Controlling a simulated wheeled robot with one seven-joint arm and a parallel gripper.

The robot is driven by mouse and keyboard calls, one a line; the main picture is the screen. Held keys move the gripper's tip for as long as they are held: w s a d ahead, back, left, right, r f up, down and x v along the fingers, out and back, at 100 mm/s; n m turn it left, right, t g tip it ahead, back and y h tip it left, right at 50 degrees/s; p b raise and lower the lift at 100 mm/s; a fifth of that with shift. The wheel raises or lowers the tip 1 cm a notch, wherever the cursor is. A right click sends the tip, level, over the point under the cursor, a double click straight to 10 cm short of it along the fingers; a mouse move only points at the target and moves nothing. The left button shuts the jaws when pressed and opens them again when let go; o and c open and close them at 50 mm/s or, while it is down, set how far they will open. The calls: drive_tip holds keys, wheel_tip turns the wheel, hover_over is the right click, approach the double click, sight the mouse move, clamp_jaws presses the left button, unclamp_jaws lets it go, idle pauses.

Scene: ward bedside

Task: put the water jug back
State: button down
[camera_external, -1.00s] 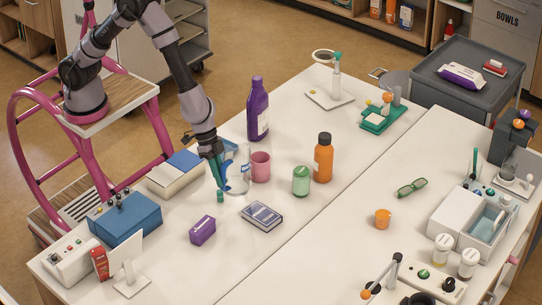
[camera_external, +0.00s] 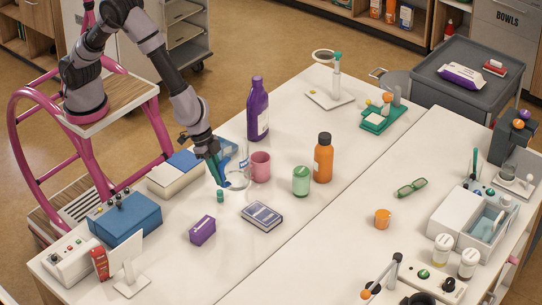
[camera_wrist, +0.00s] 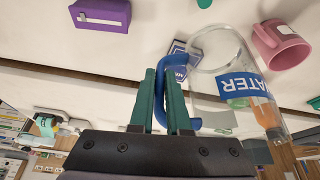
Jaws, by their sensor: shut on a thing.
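The water jug (camera_external: 238,178) is a clear cylinder with a blue handle and a blue label. It is at the left part of the white table. In the wrist view the jug (camera_wrist: 212,60) shows its "WATER" label, with its blue handle (camera_wrist: 163,62) toward my gripper. My gripper (camera_external: 219,180) comes down on the jug's left side. In the wrist view its teal fingers (camera_wrist: 163,85) are shut on the handle. The jug's base is at or close to the tabletop; I cannot tell whether it touches.
A pink mug (camera_external: 261,167) stands close on the jug's right. A purple bottle (camera_external: 257,110) stands behind. The table's middle right is mostly clear.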

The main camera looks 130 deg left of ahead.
sight(220, 163)
wheel_tip(220, 163, up, 6)
drive_tip(key=shift+r, duration=0.1)
drive_tip(key=w+a+n, duration=0.1)
drive_tip(key=w+a, duration=0.2)
drive_tip(key=a, duration=0.8)
drive_tip(key=w+a, duration=0.3)
drive_tip(key=a, duration=0.8)
drive_tip(key=s+a+n+y, duration=0.1)
drive_tip(key=s+a, duration=0.3)
drive_tip(key=a, duration=1)
drive_tip(key=s+a+n, duration=0.1)
drive_tip(key=s+a, duration=0.2)
drive_tip(key=a, duration=1.1)
drive_tip(key=f, duration=1.4)
drive_tip(key=shift+s+d+f, duration=0.15)
drive_tip(key=shift+d+f, duration=0.05)
drive_tip(key=shift+d, duration=0.05)
drive_tip(key=shift+f, duration=0.15)
drive_tip(key=c, duration=0.9)
unclamp_jaws()
